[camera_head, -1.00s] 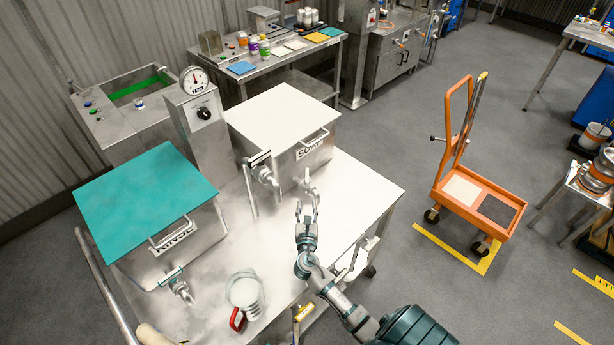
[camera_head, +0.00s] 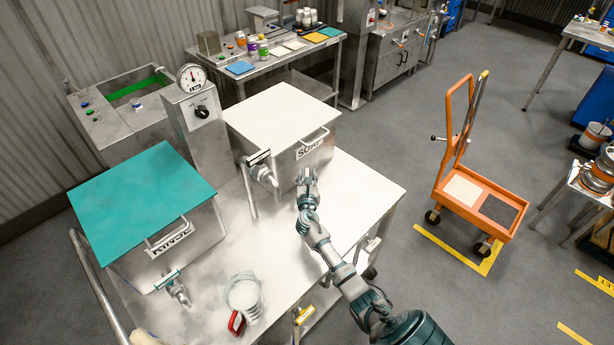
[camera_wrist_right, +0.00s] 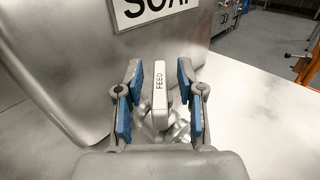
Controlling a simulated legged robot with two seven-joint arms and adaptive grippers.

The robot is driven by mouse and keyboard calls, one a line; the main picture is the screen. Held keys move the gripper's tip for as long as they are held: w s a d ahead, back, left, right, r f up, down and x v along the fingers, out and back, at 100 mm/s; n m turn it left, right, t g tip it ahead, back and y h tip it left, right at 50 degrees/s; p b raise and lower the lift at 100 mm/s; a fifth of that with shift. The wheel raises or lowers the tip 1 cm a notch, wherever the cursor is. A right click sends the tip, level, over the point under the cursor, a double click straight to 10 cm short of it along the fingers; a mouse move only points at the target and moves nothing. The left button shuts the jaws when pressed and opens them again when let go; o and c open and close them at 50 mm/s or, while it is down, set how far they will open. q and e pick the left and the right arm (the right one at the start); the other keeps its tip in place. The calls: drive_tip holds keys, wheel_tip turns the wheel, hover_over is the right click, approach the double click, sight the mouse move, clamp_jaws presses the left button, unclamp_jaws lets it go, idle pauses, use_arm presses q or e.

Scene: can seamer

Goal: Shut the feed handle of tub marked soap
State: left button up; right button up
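The soap tub (camera_head: 314,158) is a steel box with a white lid (camera_head: 280,108) and a SOAP label, standing on the white-topped table. Its label (camera_wrist_right: 155,8) also shows in the right wrist view. The feed handle (camera_wrist_right: 161,82) is a pale lever marked FEED below that label. It stands between the two blue-padded fingers of my right gripper (camera_wrist_right: 163,92), with a visible gap on each side. The right gripper (camera_head: 307,178) is open at the tub's front in the head view, where I cannot make out the feed handle. My left gripper is not in view.
The rinse tub (camera_head: 185,245) with a teal lid (camera_head: 142,197) stands to the left. A jug (camera_head: 243,293) with a red handle is near the front. The table right of my gripper is clear.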

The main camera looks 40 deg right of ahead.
clamp_jaws()
drive_tip(key=shift+m+g+h, duration=0.5)
drive_tip(key=shift+h, duration=0.1)
drive_tip(key=shift+g+b, duration=0.3)
drive_tip(key=m+g+h+b, duration=0.1)
drive_tip(key=m+g+h, duration=0.1)
drive_tip(key=g, duration=0.1)
drive_tip(key=m+g+h+b, duration=0.1)
drive_tip(key=m+g+h, duration=0.1)
drive_tip(key=m+g, duration=0.1)
drive_tip(key=shift+f+b, duration=0.15)
drive_tip(key=shift+b, duration=0.25)
drive_tip(key=m+g+h+b, duration=0.1)
drive_tip(key=m+g+b, duration=0.1)
drive_tip(key=g, duration=0.2)
drive_tip(key=shift+m, duration=0.4)
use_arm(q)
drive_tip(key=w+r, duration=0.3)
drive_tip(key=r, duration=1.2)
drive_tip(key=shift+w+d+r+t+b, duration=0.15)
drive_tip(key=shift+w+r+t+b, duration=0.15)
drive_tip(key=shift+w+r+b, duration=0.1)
use_arm(e)
drive_tip(key=shift+g, duration=0.5)
